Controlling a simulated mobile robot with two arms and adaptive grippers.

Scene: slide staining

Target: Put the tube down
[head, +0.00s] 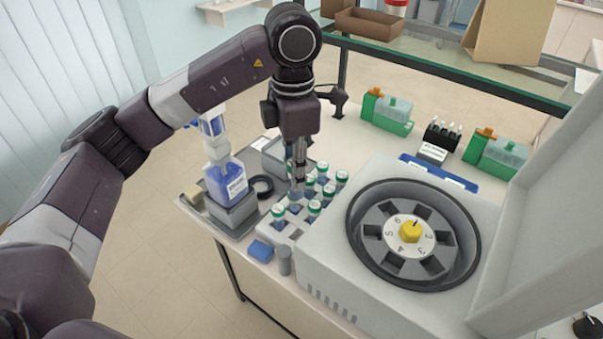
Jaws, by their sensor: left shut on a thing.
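My left gripper (299,177) points down over the tube rack (293,229), to the left of the centrifuge. Its fingers are close together and shut on a tube, which they largely hide. Several tubes with green-and-white caps (314,207) stand upright in the rack around the fingertips. I cannot tell whether the held tube's lower end is inside a rack hole. My right gripper is not in view.
The open centrifuge (330,263) with its numbered rotor (410,232) fills the right of the bench. A blue-liquid bottle (226,183) stands left of the rack. Green boxes (387,112) stand at the back.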

